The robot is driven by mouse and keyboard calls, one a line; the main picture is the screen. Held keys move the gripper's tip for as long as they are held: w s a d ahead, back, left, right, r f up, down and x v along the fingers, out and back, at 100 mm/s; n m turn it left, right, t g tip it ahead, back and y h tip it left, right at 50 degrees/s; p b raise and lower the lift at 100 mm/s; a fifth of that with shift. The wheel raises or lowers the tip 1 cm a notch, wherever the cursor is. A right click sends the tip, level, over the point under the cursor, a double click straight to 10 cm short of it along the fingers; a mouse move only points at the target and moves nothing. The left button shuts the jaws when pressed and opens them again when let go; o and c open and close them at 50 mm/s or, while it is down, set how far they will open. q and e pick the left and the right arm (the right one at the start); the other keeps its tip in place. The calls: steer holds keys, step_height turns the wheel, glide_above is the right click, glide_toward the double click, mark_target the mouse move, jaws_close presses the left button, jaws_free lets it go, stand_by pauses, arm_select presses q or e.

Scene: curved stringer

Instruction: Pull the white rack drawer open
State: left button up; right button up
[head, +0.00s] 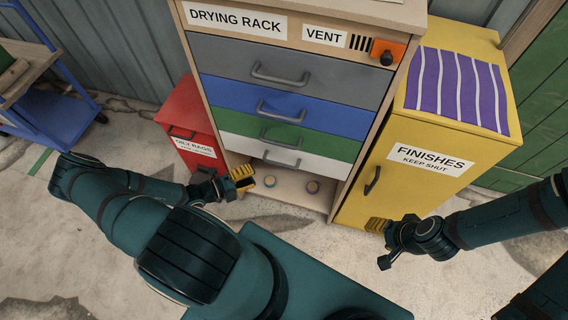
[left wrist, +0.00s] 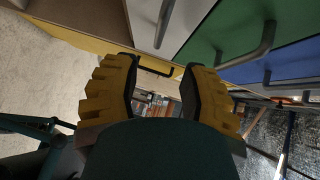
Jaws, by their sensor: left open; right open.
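The drying rack (head: 235,20) has a stack of drawers, and the white drawer (head: 318,160) is the lowest, below the green one. All of them look closed. The white drawer's grey bar handle (head: 281,161) is partly hard to make out. In the left wrist view the white drawer (left wrist: 188,20) and its handle (left wrist: 164,22) lie at the top, ahead of the fingers. My left gripper (head: 243,178) is open and empty, just left of and below that handle, not touching it. My right gripper (head: 379,225) is open and empty in front of the yellow cabinet.
The green drawer (head: 310,142), blue drawer (head: 320,118) and grey drawer (head: 340,80) sit above. A red rag bin (head: 188,110) stands left and the yellow finishes cabinet (head: 400,185) right. Two small round items lie on the open shelf (head: 295,200) below. A blue cart (head: 55,115) is far left.

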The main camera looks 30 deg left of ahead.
mark_target(281, 164)
arm_select(q)
steer(key=b+x, duration=0.1)
steer(key=x, duration=1.1)
steer(key=shift+d, duration=0.1)
steer(key=shift+s, duration=0.1)
jaws_close()
